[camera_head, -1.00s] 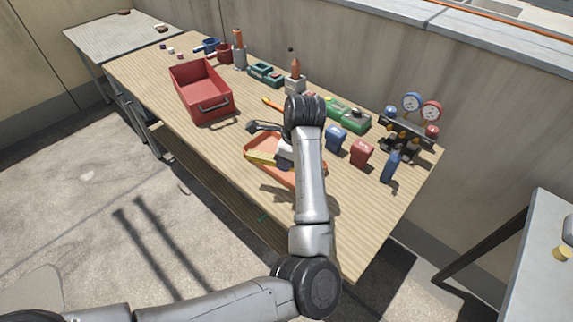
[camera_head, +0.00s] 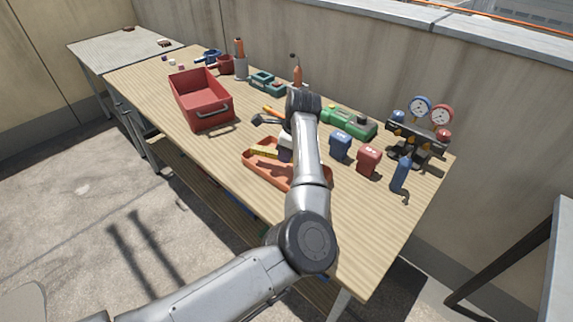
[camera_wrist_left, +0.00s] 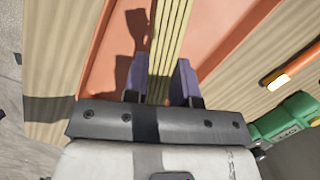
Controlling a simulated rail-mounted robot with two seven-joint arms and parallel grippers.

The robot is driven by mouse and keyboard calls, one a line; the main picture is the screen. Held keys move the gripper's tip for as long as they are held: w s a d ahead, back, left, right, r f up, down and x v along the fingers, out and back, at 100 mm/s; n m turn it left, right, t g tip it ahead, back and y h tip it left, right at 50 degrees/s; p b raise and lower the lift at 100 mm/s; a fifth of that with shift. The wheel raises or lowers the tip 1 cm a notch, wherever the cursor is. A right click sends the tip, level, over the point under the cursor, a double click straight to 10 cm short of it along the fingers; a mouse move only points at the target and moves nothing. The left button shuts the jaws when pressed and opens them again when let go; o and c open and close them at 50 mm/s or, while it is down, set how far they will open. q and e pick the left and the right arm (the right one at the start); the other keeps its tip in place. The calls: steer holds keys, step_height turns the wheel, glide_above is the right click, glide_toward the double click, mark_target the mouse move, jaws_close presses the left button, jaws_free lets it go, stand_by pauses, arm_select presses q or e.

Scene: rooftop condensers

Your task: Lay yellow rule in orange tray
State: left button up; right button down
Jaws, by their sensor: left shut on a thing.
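The yellow rule (camera_wrist_left: 165,45) is a long ribbed strip between the two purple fingers of my left gripper (camera_wrist_left: 160,82), which is shut on it. In the head view the rule (camera_head: 264,152) shows over the left part of the orange tray (camera_head: 262,178). My left gripper (camera_head: 285,152) is over the tray, partly hidden by my own arm. In the left wrist view the tray (camera_wrist_left: 215,45) lies beneath the rule, with a gripper shadow on its floor. I cannot tell whether the rule touches the tray. My right gripper is not in view.
A red bin (camera_head: 202,98) stands behind and left of the tray. A blue block (camera_head: 341,145), a red block (camera_head: 369,159) and a blue bottle (camera_head: 401,175) stand to the right, near the gauge manifold (camera_head: 418,135). The table's (camera_head: 345,240) front right is clear.

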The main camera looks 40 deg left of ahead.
mark_target(286, 170)
arm_select(q)
steer(key=b+x, duration=0.1)
steer(key=x, duration=0.1)
steer(key=d+b+x, duration=0.1)
steer(key=x, duration=0.1)
steer(key=shift+w+a+f, duration=0.1)
steer(key=shift+f, duration=0.05)
steer(key=shift+w+f, duration=0.1)
steer(key=o, duration=0.9)
steer(key=p+v, duration=0.5)
steer(key=v, duration=0.7)
steer(key=shift+r, duration=0.2)
